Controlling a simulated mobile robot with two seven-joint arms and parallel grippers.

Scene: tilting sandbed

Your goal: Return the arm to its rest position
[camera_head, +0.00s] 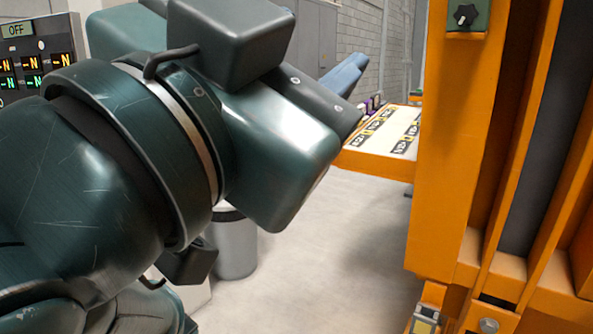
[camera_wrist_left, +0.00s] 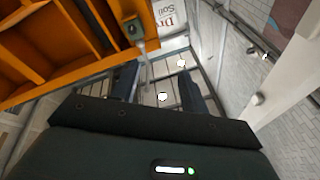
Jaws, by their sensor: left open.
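My left arm (camera_head: 110,190), dark green, fills the left and middle of the head view, raised in front of the camera. Its gripper (camera_head: 347,74) points away to the upper right, and only its bluish finger parts show past the wrist. In the left wrist view the two dark fingers of this gripper (camera_wrist_left: 158,82) stand apart with nothing held between them. The view between them runs up toward the ceiling and its lamps. My right gripper is in neither view.
The orange sandbed frame (camera_head: 440,150) stands on the right; its orange underside (camera_wrist_left: 50,45) shows in the wrist view. A table (camera_head: 375,162) with labelled strips lies beyond the gripper. A control panel (camera_head: 40,50) reads OFF. A grey bin (camera_head: 236,248) stands behind my arm. Floor between is clear.

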